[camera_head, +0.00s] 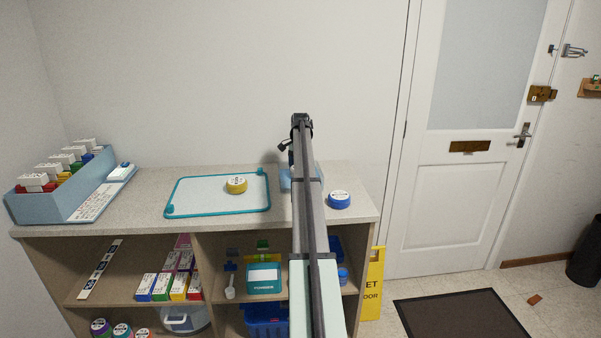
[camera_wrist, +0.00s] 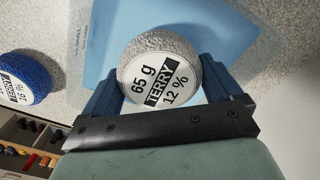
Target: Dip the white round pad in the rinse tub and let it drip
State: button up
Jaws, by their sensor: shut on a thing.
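The white round pad (camera_wrist: 158,72), with a rough grey-white side and a label reading "65 g TERRY 12 %", sits between the two dark blue fingers of my gripper (camera_wrist: 161,75) in the wrist view. My gripper is shut on its sides. The light blue rinse tub (camera_wrist: 112,35) lies behind the pad in that view; I cannot tell whether the pad is above the tub or touching inside it. In the head view the tub (camera_head: 285,182) shows only in part beside my arm on the counter. The pad is hidden there behind my arm.
A blue round pad (camera_head: 339,200) stands right of the tub, also in the wrist view (camera_wrist: 24,78). A yellow pad (camera_head: 236,185) sits on a teal-rimmed white tray (camera_head: 200,196) to the left. A blue box of cartons (camera_head: 48,203) is at the far left. A wall rises behind.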

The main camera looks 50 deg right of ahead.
jog(key=shift+r, duration=2.7)
jog(key=shift+r, duration=0.1)
jog(key=shift+r, duration=2.4)
jog(key=w+a+f+n, duration=0.2)
jog(key=a+f+n, duration=0.1)
jog(key=a, duration=1)
jog(key=w+a+f+n, duration=0.3)
jog(key=a, duration=1)
jog(key=w+a+f+n, duration=0.2)
jog(key=a+f+n, duration=0.1)
jog(key=a, duration=1)
jog(key=shift+w+a+f, duration=0.25)
jog(key=shift+f, duration=0.3)
jog(key=s+a+f+n, duration=0.2)
jog(key=s+a+n, duration=0.1)
jog(key=a, duration=0.9)
jog(key=s+a+f+n, duration=0.3)
jog(key=s+a, duration=0.2)
jog(key=a, duration=0.6)
jog(key=s+a+f+n, duration=0.3)
jog(key=s+a+n, duration=0.1)
jog(key=a, duration=0.8)
jog(key=shift+s+a+f, duration=0.2)
jog(key=shift+a, duration=0.1)
